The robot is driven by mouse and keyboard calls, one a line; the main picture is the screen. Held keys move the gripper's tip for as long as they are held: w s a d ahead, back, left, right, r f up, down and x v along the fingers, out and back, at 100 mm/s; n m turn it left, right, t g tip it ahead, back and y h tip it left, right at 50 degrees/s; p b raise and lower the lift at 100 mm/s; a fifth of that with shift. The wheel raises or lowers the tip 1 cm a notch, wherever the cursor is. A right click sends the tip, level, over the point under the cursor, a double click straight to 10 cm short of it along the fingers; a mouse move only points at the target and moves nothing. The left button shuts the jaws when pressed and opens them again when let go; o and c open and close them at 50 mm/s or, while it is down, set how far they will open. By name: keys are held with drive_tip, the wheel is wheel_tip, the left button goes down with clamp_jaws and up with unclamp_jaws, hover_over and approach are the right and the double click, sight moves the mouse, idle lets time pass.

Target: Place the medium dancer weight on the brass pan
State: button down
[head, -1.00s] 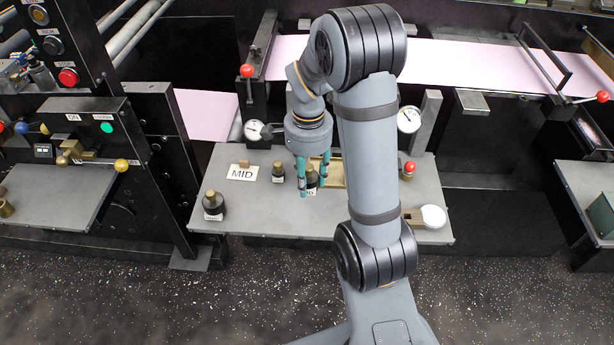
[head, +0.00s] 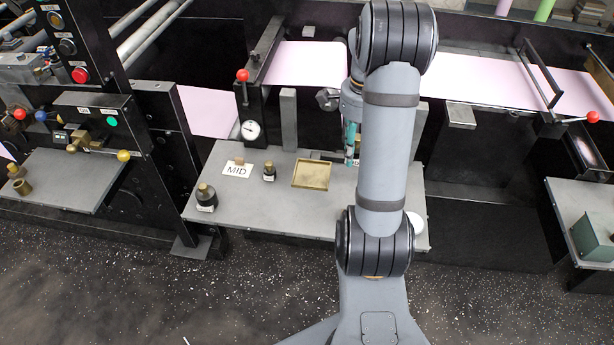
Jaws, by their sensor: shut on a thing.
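The brass pan (head: 311,174), a shallow square tray, lies empty on the grey table. My gripper (head: 351,155), with teal fingers, is right of the pan and partly hidden behind my own arm. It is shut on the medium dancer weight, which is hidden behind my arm. Two dark weights with brass knobs remain on the table: a large one (head: 206,199) at the left and a small one (head: 269,172) between the MID card (head: 237,170) and the pan.
The grey table (head: 265,212) has bare room in front of the pan. A dial gauge (head: 250,130) and a red-knobbed lever (head: 243,76) stand behind it. A white round thing (head: 416,223) at the right is partly hidden by my arm.

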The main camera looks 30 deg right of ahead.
drive_tip(key=shift+s+a+n, duration=0.3)
drive_tip(key=shift+a+n, duration=0.05)
drive_tip(key=shift+n, duration=0.25)
drive_tip(key=p, duration=0.2)
hover_over(312, 175)
wheel_tip(312, 175, down, 7)
drive_tip(key=shift+w+d+r, duration=0.1)
drive_tip(key=shift+f, duration=2.1)
drive_tip(key=shift+f, duration=0.15)
drive_tip(key=c, duration=1.1)
unclamp_jaws()
wheel_tip(312, 175, up, 12)
